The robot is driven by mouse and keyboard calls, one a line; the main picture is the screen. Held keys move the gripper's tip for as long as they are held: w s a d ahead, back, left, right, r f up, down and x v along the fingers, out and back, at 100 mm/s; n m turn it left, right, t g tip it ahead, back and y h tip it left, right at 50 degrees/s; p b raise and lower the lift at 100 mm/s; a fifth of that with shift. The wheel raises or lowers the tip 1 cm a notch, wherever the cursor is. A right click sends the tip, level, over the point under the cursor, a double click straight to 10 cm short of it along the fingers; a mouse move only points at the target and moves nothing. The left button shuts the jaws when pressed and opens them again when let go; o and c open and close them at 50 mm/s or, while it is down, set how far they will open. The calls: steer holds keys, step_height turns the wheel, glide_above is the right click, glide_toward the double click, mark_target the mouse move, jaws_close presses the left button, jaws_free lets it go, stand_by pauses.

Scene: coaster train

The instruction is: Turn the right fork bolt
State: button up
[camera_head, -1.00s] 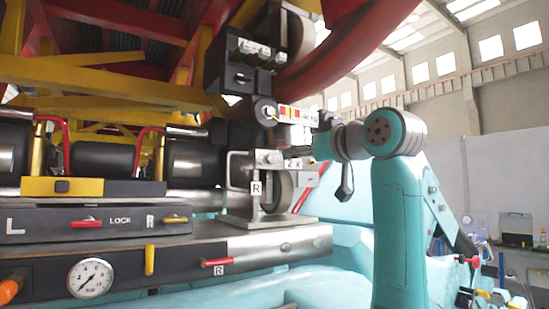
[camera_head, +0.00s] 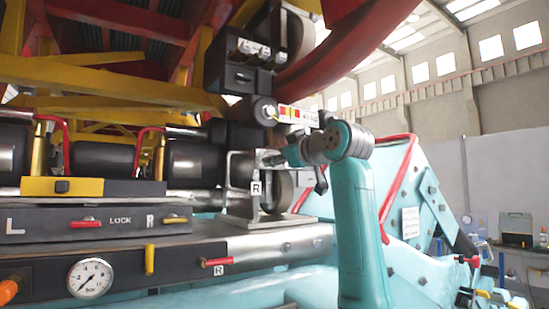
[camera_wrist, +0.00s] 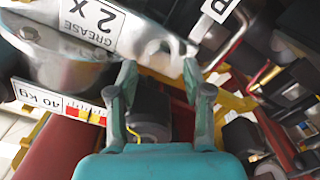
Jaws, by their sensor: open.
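The right fork (camera_head: 270,218) is a grey metal bracket with an R plate (camera_head: 256,188), standing around a wheel. Its bolt is largely hidden behind my gripper (camera_head: 270,156) in the head view, where the fingers reach the bracket's upper part from the right. In the wrist view my gripper (camera_wrist: 160,78) is open, its two fingers apart, with nothing held between them. Bright metal of the fork (camera_wrist: 155,40) lies just beyond the fingertips, and a small bolt-like shape shows there. I cannot tell whether the fingers touch it.
A dark cylinder (camera_wrist: 150,112) shows behind the finger gap. The GREASE 2 X label (camera_wrist: 92,20) is on the fork. A 40 kg tag (camera_wrist: 50,100) sits at left. Red handles (camera_head: 217,262) and a gauge (camera_head: 90,278) are on the base below.

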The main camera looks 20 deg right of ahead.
steer(key=shift+x, duration=0.85)
jaws_close()
steer(key=shift+m, duration=0.4)
steer(key=m, duration=1)
steer(key=shift+w+d+m, duration=0.1)
steer(key=shift+d+m, duration=0.1)
steer(key=shift+m, duration=0.1)
steer(key=shift+f+m, duration=0.1)
steer(key=shift+m, duration=0.2)
